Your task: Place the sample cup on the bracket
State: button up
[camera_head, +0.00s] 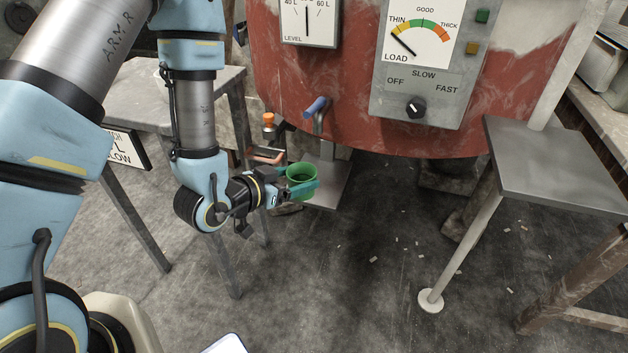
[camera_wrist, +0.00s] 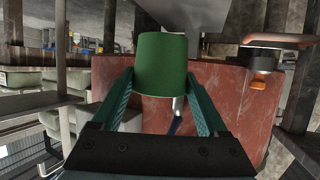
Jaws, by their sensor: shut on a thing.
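The green sample cup (camera_head: 300,175) is held upright between the teal fingers of my gripper (camera_head: 303,183), with its open top showing. In the wrist view the same cup (camera_wrist: 161,65) sits between the two fingers of my gripper (camera_wrist: 161,78). The bracket (camera_head: 333,188) is a flat grey plate low on the front of the red tank, below the blue-handled tap (camera_head: 316,107). The cup is in front of the bracket's left part in the head view. I cannot tell whether they touch. A grey plate (camera_wrist: 185,15) shows behind the cup in the wrist view.
The red tank (camera_head: 300,90) carries a level gauge (camera_head: 308,20) and a control panel with a dial and knob (camera_head: 415,107). An orange-topped fitting (camera_head: 269,120) stands left of the tap. A grey table (camera_head: 135,85) is at left, a metal stand (camera_head: 560,165) at right.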

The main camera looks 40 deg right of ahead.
jog(key=w+d+f, duration=0.1)
jog(key=w+d, duration=0.1)
jog(key=d, duration=0.1)
jog(key=w+d+p, duration=0.1)
jog(key=w+d, duration=0.1)
jog(key=d, duration=0.1)
jog(key=w+d+f, duration=0.1)
jog(key=w+d, duration=0.1)
jog(key=d, duration=0.1)
jog(key=shift+w+d+f, duration=0.2)
jog(key=shift+d+f, duration=0.15)
jog(key=shift+d, duration=0.05)
notch_tip(320, 180, down, 4)
jog(key=shift+r, duration=0.15)
jog(key=shift+w+d+f, duration=0.15)
jog(key=shift+f, duration=0.15)
jog(key=shift+f, duration=0.1)
jog(key=o, duration=1.2)
